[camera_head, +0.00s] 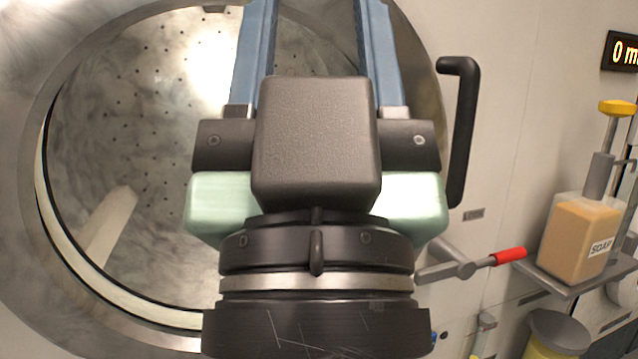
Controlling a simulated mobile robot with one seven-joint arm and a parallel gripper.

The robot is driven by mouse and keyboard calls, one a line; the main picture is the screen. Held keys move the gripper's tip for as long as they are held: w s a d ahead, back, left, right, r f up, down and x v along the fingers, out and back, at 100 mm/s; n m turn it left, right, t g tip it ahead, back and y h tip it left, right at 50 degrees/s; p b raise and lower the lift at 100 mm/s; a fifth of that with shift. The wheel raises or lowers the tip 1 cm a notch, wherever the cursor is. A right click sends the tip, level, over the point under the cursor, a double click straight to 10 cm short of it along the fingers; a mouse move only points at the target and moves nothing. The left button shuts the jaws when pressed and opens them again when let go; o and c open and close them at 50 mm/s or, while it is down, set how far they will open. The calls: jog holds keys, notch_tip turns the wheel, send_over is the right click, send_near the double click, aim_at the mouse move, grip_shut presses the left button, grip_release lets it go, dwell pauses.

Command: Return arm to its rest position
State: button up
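My gripper (316,30) is large in the middle of the head view, pointing up and away from me. It has a dark body, pale green sides and two blue fingers set wide apart. The fingertips run up to the top edge of the picture. Nothing shows between the visible parts of the fingers, so it looks open and empty. The rest of my arm is out of view below.
Behind my gripper is a round metal drum opening (150,130) with a perforated back. A black handle (461,130) and a red-tipped lever (508,256) stick out at right. A soap bottle (578,238) stands on a shelf (566,286), with a display (622,52) above.

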notch_tip(320, 180, up, 36)
jog(key=p, duration=3.3)
jog(key=shift+f+p, duration=0.2)
jog(key=shift+p, duration=0.15)
jog(key=shift+w, duration=0.1)
